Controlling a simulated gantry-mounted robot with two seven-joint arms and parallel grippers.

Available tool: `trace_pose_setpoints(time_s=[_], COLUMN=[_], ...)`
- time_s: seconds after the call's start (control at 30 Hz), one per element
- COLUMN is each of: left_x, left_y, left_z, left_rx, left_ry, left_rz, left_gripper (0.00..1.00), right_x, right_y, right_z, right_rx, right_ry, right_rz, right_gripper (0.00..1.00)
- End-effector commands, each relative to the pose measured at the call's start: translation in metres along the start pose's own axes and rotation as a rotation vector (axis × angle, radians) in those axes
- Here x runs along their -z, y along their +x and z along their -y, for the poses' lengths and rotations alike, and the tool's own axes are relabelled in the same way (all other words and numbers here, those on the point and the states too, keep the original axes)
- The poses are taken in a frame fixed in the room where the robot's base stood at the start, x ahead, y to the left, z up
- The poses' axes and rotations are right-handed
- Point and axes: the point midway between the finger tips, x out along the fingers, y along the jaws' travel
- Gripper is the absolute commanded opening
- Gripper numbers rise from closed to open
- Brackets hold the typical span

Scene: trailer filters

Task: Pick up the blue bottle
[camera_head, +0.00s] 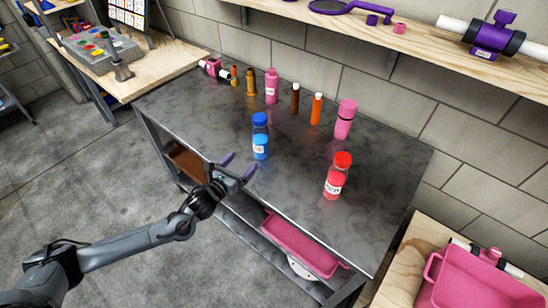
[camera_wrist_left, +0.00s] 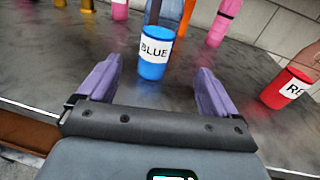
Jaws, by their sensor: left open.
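The blue bottle (camera_head: 260,137) stands upright on the dark metal table (camera_head: 205,130), near its front edge. It has a blue cap and a white label. In the left wrist view the blue bottle (camera_wrist_left: 155,58) shows its "BLUE" label, ahead of and between the two fingers, with its top cut off. My left gripper (camera_head: 238,165) is open and empty at the table's front edge, just short of the bottle and apart from it. Its purple fingers also show spread in the left wrist view (camera_wrist_left: 155,88). My right gripper is not in view.
A red bottle (camera_head: 337,178) stands to the right of the blue one. Several bottles, including a pink one (camera_head: 271,87) and an orange one (camera_head: 316,109), stand toward the back. A pink tray (camera_head: 300,246) lies on the lower shelf. The tabletop around the blue bottle is clear.

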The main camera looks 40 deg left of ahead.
Motion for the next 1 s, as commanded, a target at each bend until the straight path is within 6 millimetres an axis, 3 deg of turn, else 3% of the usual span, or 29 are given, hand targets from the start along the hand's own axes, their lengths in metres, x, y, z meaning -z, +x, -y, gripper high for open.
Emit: trace_pose_setpoints(time_s=[0.03,0.2,0.37,0.7,1.0], left_x=[0.011,0.006,0.004,0.0,0.001], left_y=[0.007,0.018,0.029,0.07,0.086], left_z=[-0.004,-0.011,-0.011,-0.009,-0.007], left_rx=[0.002,0.005,0.003,0.004,0.004], left_ry=[0.017,0.041,0.04,0.039,0.038], left_rz=[0.017,0.051,0.066,0.067,0.065], left_gripper=[0.92,0.92,0.92,0.92,0.92], right_x=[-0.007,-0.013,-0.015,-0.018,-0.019], right_y=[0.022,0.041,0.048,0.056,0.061], right_z=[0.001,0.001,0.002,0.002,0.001], right_rx=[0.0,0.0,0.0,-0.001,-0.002], right_ry=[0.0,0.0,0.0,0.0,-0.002], right_rz=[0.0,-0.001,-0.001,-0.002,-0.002], right_gripper=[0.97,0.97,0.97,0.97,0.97])
